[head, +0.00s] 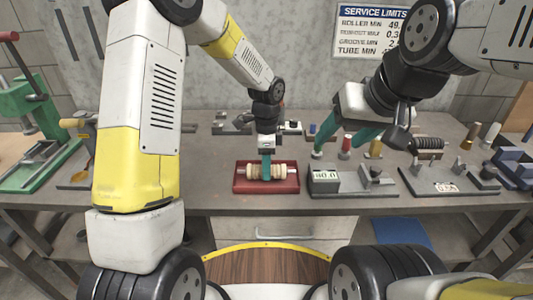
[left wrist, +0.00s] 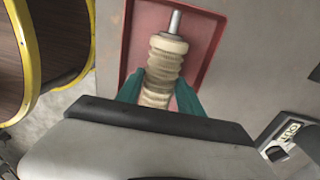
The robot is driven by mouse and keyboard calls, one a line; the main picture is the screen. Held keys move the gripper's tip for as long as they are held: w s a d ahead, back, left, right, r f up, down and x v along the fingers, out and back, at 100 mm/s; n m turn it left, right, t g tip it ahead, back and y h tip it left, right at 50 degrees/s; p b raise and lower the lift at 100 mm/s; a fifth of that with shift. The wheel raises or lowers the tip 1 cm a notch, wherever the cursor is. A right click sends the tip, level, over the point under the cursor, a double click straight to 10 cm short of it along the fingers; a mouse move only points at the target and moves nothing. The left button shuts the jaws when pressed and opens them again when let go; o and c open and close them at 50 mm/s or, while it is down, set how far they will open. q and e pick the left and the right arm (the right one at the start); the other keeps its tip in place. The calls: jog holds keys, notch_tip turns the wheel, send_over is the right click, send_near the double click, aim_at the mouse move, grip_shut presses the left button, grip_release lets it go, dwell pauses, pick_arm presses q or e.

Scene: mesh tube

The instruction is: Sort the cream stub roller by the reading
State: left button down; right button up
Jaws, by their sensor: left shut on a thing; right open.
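The cream stub roller (head: 256,172) has a grooved body and a metal shaft end, and it lies in a red tray (head: 239,184) on the bench. In the left wrist view the roller (left wrist: 165,60) sits between my left fingers, over the red tray (left wrist: 205,35). My left gripper (head: 266,172) is shut on the roller. My right gripper (head: 345,140) is open, above the back of the bench behind the gauge.
A green press (head: 35,120) is at far left. A service limits sign (head: 370,32) hangs on the wall. Bare bench lies left of the tray.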

pick_arm(q)
jog(key=shift+f, duration=0.2)
jog(key=c, duration=0.7)
grip_release()
jog(key=shift+o, duration=0.2)
jog(key=r, duration=0.9)
jog(key=shift+w+r, duration=0.25)
jog(key=shift+r, duration=0.05)
notch_tip(320, 180, up, 5)
jog(key=shift+r, duration=0.1)
